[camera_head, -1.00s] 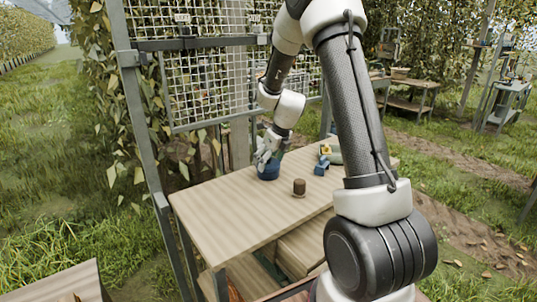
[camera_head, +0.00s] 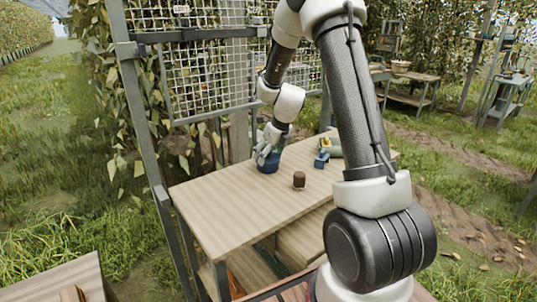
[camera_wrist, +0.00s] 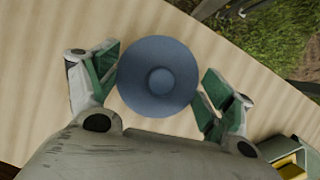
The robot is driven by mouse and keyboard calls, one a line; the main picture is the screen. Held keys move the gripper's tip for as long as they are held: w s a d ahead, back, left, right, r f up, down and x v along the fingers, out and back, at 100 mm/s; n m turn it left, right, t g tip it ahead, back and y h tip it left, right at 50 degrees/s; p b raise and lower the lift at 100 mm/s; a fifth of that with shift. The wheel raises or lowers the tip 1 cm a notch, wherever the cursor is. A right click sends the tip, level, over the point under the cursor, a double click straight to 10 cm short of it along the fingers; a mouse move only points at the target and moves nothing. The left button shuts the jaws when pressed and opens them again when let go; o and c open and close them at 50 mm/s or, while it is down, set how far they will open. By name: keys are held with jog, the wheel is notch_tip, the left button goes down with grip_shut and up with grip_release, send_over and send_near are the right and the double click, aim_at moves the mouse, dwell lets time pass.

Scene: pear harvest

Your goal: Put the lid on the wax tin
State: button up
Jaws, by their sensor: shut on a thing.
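My gripper (camera_wrist: 160,85) is closed around the rim of a round blue lid-like disc (camera_wrist: 158,100) with a small knob in its middle. Its green-padded fingers sit on the left and right of the disc. In the head view my gripper (camera_head: 266,150) points down over a blue round thing (camera_head: 268,167) on the wooden table. I cannot tell whether this blue shape is the lid alone or the lid with the tin under it. The disc hides whatever is directly below it in the wrist view.
A small dark brown cylinder (camera_head: 299,180) stands on the table (camera_head: 225,215), nearer the front. Blue and yellow items (camera_head: 322,157) stand to the right of my gripper. A wire mesh panel (camera_head: 205,85) rises behind the table. The table's left part is clear.

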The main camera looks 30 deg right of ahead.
jog(key=shift+f, duration=0.55)
jog(key=o, duration=0.6)
jog(key=shift+c, duration=0.2)
jog(key=v, duration=1.1)
jog(key=shift+a, duration=0.1)
dwell(0.6)
